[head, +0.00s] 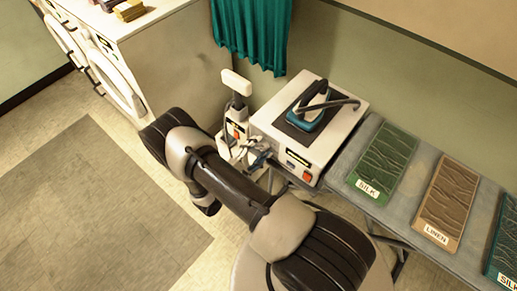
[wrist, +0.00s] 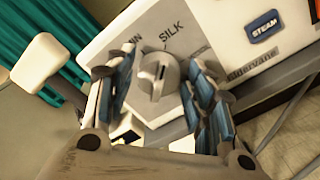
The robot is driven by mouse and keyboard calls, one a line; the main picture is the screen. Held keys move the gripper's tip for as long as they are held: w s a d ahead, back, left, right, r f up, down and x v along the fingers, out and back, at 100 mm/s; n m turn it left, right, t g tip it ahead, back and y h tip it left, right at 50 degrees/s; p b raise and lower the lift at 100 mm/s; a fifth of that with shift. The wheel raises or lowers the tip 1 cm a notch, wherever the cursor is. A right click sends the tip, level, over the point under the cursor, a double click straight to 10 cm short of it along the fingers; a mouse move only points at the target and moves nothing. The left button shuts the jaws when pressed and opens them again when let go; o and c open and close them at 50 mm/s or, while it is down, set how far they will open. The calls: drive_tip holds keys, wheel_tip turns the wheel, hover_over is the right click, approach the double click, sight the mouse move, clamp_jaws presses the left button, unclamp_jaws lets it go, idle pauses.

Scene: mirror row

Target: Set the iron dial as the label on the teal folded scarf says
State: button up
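The teal folded scarf (head: 506,240) lies at the right edge of the head view, partly cut off. Its white label (head: 508,282) reads SILK. SILK is printed above the dial to the right; a word ending in IN shows at upper left, partly hidden by a finger. The dial's dark mark is near its top; I cannot tell exactly which word it points at. My gripper (wrist: 160,85) is open, its fingers either side of the dial. Contact is unclear.
A teal iron (head: 305,117) sits on the station. A blue STEAM button (wrist: 263,26) is right of the dial. A green scarf labelled SILK (head: 382,160) and a brown one labelled LINEN (head: 448,203) lie on the board. A pale block (head: 237,82) stands left of the station.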

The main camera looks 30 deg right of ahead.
drive_tip(key=shift+o, duration=0.7)
drive_tip(key=v, duration=1.2)
drive_tip(key=shift+r, duration=0.15)
